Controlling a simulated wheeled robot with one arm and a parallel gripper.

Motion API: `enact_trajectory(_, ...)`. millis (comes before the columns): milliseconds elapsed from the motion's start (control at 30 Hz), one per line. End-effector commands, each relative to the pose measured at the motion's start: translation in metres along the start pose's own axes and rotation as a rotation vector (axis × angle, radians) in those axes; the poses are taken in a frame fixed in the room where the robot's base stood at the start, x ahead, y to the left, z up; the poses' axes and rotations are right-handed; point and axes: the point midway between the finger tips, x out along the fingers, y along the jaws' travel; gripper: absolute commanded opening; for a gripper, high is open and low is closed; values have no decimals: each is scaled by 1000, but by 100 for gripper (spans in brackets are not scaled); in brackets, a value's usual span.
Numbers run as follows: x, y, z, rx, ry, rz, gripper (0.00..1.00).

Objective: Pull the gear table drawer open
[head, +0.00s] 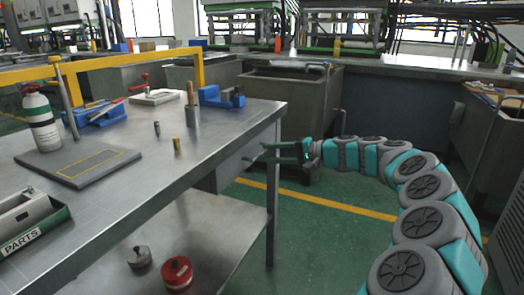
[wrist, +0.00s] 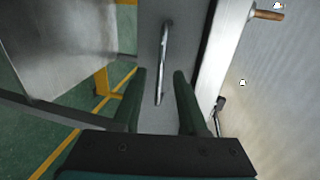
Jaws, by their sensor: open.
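The gear table (head: 205,150) is a metal workbench on the left of the head view, with a grey drawer (head: 232,166) under its top near the right end. In the wrist view the drawer front (wrist: 149,45) carries a slim metal bar handle (wrist: 164,45). My gripper (head: 256,152) points left at the drawer front, beside the table's edge. In the wrist view my gripper (wrist: 160,74) is open, with one dark green finger on each side of the handle's line. I see no finger touching the handle. The drawer looks shut.
A red round can (head: 177,273) sits on the lower shelf. A grey metal tank (head: 288,110) stands behind my gripper. Green floor right of the table is open.

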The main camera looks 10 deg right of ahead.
Motion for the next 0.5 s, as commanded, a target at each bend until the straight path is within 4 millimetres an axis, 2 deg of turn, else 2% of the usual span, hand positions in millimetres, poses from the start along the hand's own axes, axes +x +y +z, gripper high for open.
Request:
enact_trajectory(200,28,-1,0,-3,0,0,42)
enact_trajectory(500,38,-1,0,-3,2,0,42)
